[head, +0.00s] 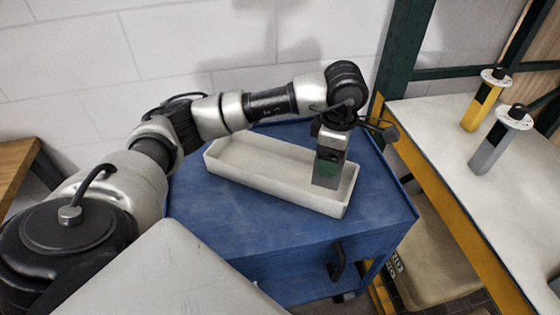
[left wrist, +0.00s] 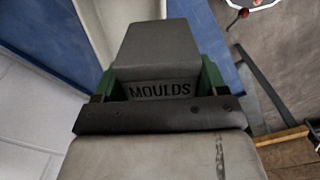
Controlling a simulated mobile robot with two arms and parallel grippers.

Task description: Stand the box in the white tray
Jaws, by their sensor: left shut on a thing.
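The box (left wrist: 158,48) is grey, with the word MOULDS on it, and sits between the green fingers of my left gripper (left wrist: 158,78) in the left wrist view. In the head view the gripper (head: 327,160) points down over the right end of the white tray (head: 262,160), and the lower part of the box (head: 325,182) shows below the fingers, looking upright. The box is inside the tray's outline; I cannot tell whether it touches the floor. The tray is long, shallow and otherwise empty. My right gripper is not in view.
The tray lies on a blue cabinet top (head: 215,205). To the right is a pale bench (head: 450,130) with a yellow-bodied stand (head: 482,105) and a grey one (head: 490,150). A dark green post (head: 400,50) rises behind. The cabinet's front left is clear.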

